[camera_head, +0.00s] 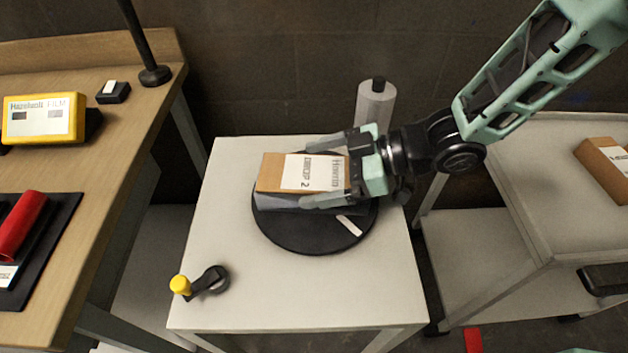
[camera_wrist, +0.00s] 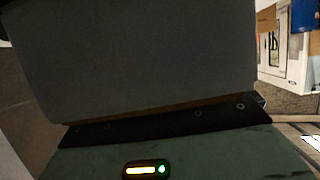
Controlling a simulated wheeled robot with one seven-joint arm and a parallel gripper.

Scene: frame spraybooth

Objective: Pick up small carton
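The small carton (camera_head: 270,172), brown with a white label, lies at the back of a black round turntable (camera_head: 300,240) in the head view. A grey layer shows under its near edge. My gripper (camera_head: 325,172) reaches in from the right, with one finger along the carton's far side and one along its near side. Whether both fingers press on it is too close to tell. In the wrist view a large grey surface (camera_wrist: 130,60) fills most of the picture, with a thin brown strip (camera_wrist: 190,104) below it.
The turntable stands on a white table (camera_head: 230,240). A wooden bench (camera_head: 130,120) is left. Another brown carton (camera_head: 595,165) sits on the right table (camera_head: 530,180).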

